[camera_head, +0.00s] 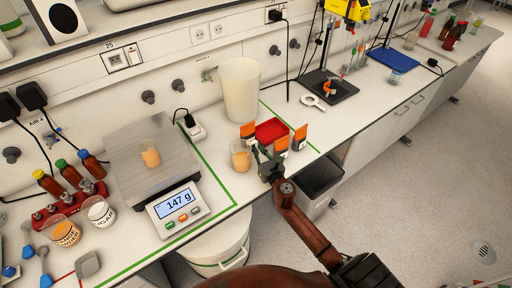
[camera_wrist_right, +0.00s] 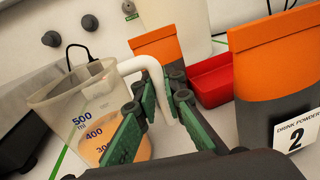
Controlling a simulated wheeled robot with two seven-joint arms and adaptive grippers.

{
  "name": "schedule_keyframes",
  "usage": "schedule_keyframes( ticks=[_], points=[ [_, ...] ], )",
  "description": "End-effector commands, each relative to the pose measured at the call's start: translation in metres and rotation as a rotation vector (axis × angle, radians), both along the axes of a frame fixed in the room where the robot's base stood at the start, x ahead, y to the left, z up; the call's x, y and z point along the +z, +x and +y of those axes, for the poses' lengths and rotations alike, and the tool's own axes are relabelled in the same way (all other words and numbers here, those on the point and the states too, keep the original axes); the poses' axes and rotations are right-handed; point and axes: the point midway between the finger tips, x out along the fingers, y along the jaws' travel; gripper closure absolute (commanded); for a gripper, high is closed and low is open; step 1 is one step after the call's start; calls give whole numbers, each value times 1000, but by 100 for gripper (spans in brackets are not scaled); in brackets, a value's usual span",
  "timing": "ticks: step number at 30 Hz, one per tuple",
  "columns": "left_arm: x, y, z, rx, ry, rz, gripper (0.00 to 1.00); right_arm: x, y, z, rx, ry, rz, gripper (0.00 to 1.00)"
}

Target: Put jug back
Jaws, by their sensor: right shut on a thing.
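The measuring jug (camera_head: 240,158) is clear, with an orange drink in the bottom, near the green line at the bench's front. In the right wrist view the jug (camera_wrist_right: 75,110) shows a 500 ml scale and a white handle (camera_wrist_right: 150,72). My right gripper (camera_head: 264,158) is on the jug's right side. In the wrist view its green fingers (camera_wrist_right: 160,103) are shut on the handle. The jug looks upright; I cannot tell whether its base touches the bench. My left gripper is not in view.
A tall white pitcher (camera_head: 240,90) stands behind the jug. Orange-topped powder containers (camera_head: 299,138) and a red tray (camera_head: 270,131) stand close right of the gripper. A white bucket (camera_head: 218,252) is below the bench edge.

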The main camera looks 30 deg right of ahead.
Motion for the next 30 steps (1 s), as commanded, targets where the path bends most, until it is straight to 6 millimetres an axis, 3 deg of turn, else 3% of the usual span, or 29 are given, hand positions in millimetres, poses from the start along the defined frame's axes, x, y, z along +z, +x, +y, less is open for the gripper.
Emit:
schedule_keyframes(
  ticks=[4, 5, 12, 23, 30],
  points=[
    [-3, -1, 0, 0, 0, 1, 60, -2, 0, 0, 0, 1, -2, 100],
    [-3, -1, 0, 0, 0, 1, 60, -3, 0, 0, 0, 0, 0, 89],
    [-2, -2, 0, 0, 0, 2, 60, -2, 0, 0, 0, 1, 0, 73],
    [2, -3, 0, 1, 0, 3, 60, 2, -1, 0, 0, 1, 0, 73],
    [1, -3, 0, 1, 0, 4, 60, -1, -44, 5, 0, 1, 2, 73]
  ],
)
